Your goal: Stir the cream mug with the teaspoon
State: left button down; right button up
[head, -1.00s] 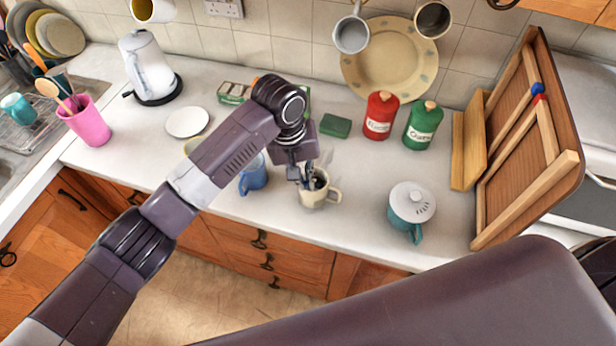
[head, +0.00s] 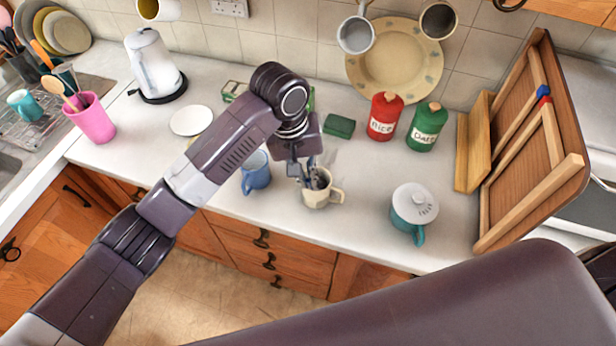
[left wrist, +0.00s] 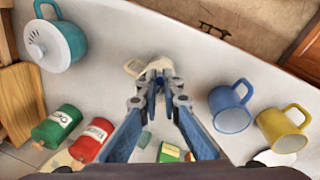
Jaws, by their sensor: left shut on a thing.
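The cream mug (head: 317,199) stands upright near the counter's front edge, its handle pointing right and its inside dark. My left gripper (head: 305,177) is just above its left rim, pointing down. The gripper is shut on the thin grey teaspoon, which is hard to make out between the fingers; its lower end seems to be inside the mug. In the left wrist view, the closed fingertips (left wrist: 159,86) cover much of the cream mug (left wrist: 162,63). My right gripper is out of view.
A blue mug (head: 256,174) stands close to the left, and a yellow mug (left wrist: 283,130) beside it. A teal lidded pot (head: 413,206) is to the right. Red (head: 384,117) and green (head: 426,127) canisters and a green sponge (head: 339,126) are behind.

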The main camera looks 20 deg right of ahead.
pick_arm(q)
notch_tip(320, 180, up, 6)
jog(key=s+a, duration=0.1)
jog(key=s, duration=0.1)
jog(key=shift+a+f, duration=0.2)
dwell(0.5)
dwell(0.7)
jog(key=shift+r, duration=2.5)
